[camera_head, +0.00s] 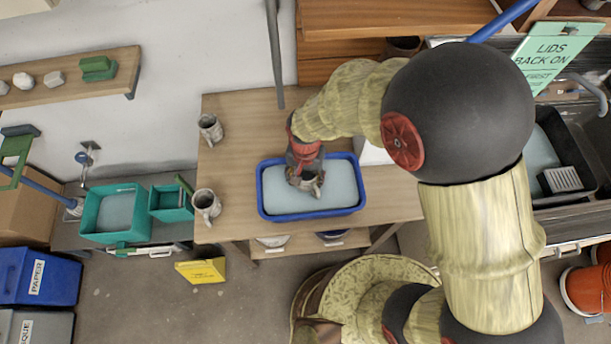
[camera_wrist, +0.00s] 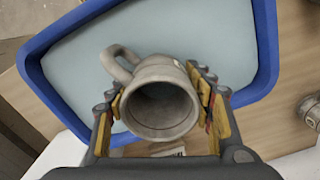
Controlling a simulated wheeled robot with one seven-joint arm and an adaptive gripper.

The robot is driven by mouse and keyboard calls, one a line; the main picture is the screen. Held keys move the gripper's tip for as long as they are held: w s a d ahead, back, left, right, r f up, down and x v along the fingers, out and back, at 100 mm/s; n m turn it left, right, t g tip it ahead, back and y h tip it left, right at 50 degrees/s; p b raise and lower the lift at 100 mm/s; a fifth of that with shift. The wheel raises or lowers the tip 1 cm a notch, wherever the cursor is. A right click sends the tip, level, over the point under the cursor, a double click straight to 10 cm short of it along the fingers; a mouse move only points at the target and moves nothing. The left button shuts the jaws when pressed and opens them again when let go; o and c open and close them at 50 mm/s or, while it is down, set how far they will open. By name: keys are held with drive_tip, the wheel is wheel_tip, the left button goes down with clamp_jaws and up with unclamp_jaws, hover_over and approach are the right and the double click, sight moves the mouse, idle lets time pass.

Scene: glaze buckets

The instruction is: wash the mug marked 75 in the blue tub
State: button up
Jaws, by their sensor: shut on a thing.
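A grey mug (camera_wrist: 160,98) is between the fingers of my gripper (camera_wrist: 163,112) in the wrist view, its open mouth facing the camera and its handle to the upper left. My gripper is shut on it. No number shows on its visible side. The blue tub (camera_head: 352,203) stands on the wooden table, filled with pale liquid; its rim also shows in the wrist view (camera_wrist: 268,45). I cannot tell whether the mug touches the liquid.
Two other grey mugs stand on the table (camera_head: 225,150) left of the tub, one at the back (camera_head: 210,129) and one at the front (camera_head: 206,204). Teal tubs (camera_head: 92,216) stand further left. A yellow sign (camera_head: 203,270) is on the floor.

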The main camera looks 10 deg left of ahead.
drive_tip(key=shift+f+b, duration=1.6)
drive_tip(key=shift+f, duration=0.95)
drive_tip(key=shift+a, duration=0.1)
drive_tip(key=shift+a, duration=0.5)
drive_tip(key=shift+d, duration=0.1)
drive_tip(key=shift+d, duration=1.1)
drive_tip(key=shift+a, duration=0.1)
drive_tip(key=shift+a, duration=1.1)
